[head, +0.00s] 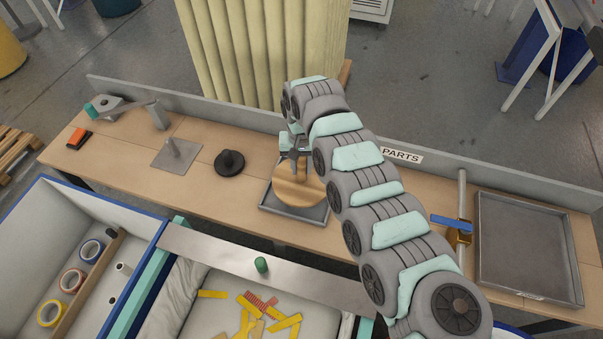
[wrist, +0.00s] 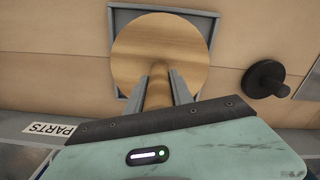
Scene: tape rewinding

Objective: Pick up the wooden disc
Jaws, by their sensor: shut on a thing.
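The wooden disc (head: 300,189) is a round, light-brown plate with a wooden knob or peg (wrist: 159,84) at its middle. It is over the small grey square tray (head: 291,208) on the bench. In the wrist view the disc (wrist: 150,45) covers most of the tray (wrist: 211,30). My gripper (wrist: 161,90) is shut on the peg, one finger on each side. In the head view my gripper (head: 293,163) comes down on the disc from above. I cannot tell whether the disc touches the tray.
A black knobbed disc (head: 229,163) and a grey plate with a post (head: 176,154) stand to the left. A large empty tray (head: 530,245) and a blue-handled clamp (head: 458,228) are to the right. Tape rolls (head: 76,280) lie in a bin at lower left.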

